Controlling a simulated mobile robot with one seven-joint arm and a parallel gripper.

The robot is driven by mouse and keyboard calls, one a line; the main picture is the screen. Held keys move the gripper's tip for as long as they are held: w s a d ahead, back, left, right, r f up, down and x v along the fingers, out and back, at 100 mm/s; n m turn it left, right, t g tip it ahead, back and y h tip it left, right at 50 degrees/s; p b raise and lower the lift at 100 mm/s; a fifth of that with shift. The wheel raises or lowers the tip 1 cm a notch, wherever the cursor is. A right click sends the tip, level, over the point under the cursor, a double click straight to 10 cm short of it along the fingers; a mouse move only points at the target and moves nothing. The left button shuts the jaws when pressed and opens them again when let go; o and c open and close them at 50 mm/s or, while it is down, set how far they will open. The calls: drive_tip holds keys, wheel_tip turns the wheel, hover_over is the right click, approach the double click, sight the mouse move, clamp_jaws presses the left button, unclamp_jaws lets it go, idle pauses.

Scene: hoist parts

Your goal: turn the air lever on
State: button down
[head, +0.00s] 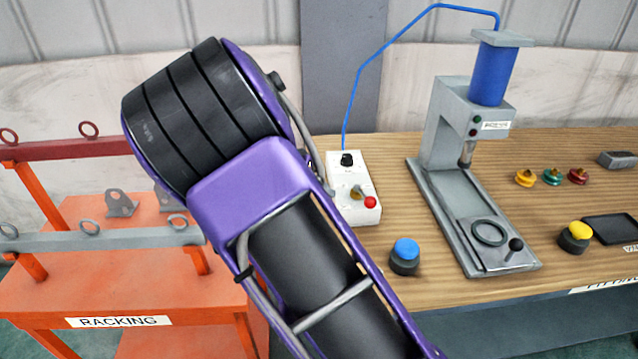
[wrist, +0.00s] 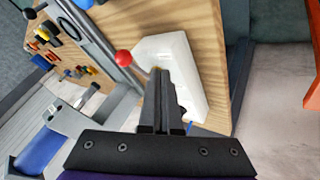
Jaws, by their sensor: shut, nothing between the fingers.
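The air lever is on a white box (head: 352,212) on the wooden bench. Its red ball end (head: 370,202) points to the right of the brass pivot (head: 356,192). In the wrist view the red ball (wrist: 123,58) is left of my gripper (wrist: 160,75), and the white box (wrist: 185,65) lies beyond the fingers. My fingers are shut together and empty, apart from the ball in the picture. They hide the pivot and part of the box. In the head view my purple arm hides the gripper.
A grey press (head: 440,150) with a blue cylinder (head: 493,72) stands right of the box. A blue air hose (head: 393,45) joins them. A blue button (head: 405,256) is in front. Orange racking (head: 50,285) stands at left. Small coloured parts (head: 552,177) lie at right.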

sight(364, 194)
drive_tip(key=d+f, duration=0.1)
drive_tip(key=d, duration=0.1)
drive_tip(key=d+f, duration=0.1)
drive_tip(key=d, duration=0.1)
drive_tip(key=d+f, duration=0.1)
drive_tip(key=d, duration=0.1)
drive_tip(key=shift+s+d, duration=0.1)
drive_tip(key=shift+d, duration=0.2)
